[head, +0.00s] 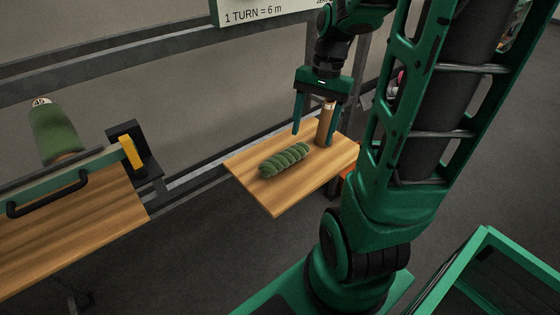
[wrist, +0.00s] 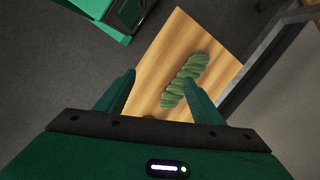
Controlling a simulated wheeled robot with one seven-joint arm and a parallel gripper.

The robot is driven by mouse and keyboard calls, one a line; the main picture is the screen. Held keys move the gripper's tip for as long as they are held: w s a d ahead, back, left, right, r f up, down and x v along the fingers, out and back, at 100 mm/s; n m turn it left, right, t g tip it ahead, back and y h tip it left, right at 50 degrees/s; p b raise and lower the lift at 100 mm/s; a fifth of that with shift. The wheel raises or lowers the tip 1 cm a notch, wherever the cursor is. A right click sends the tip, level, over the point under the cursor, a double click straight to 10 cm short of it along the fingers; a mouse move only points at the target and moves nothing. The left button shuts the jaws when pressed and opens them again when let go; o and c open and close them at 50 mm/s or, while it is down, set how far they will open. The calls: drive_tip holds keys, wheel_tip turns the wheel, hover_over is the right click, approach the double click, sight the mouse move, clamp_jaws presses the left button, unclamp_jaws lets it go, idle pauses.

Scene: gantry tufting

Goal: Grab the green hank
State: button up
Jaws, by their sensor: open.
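The green hank (head: 285,160) is a twisted bundle of green yarn lying on a small wooden shelf (head: 278,203). My gripper (head: 312,138) is open and points down over the shelf, behind the hank in the head view. The gripper also shows in the wrist view (wrist: 160,85), with nothing held between its fingers. I cannot tell whether a finger touches the hank.
A brown cylinder (head: 326,122) stands on the shelf by my gripper's right finger. A grey rail runs behind. A green bin (head: 480,250) stands at the lower right.

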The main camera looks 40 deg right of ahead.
sight(288, 151)
drive_tip(key=w+d+f+m, duration=0.1)
drive_tip(key=w, duration=0.1)
drive_tip(key=w+d+f+m+y, duration=0.1)
drive_tip(key=w+f+m, duration=0.1)
drive_tip(key=w, duration=0.1)
drive_tip(key=w+d+f+m+y, duration=0.1)
drive_tip(key=w+d+f+m, duration=0.1)
drive_tip(key=w, duration=0.1)
drive_tip(key=shift+w, duration=0.25)
drive_tip(key=shift+w+a+f+y, duration=0.1)
drive_tip(key=shift+a+f+y, duration=0.05)
drive_tip(key=shift+f+y, duration=0.15)
drive_tip(key=x, duration=0.7)
drive_tip(key=a+x, duration=0.1)
drive_tip(key=x, duration=0.1)
drive_tip(key=shift+w, duration=0.1)
drive_tip(key=shift+a+f, duration=0.25)
drive_tip(key=shift+f, duration=0.15)
drive_tip(key=c, duration=1.2)
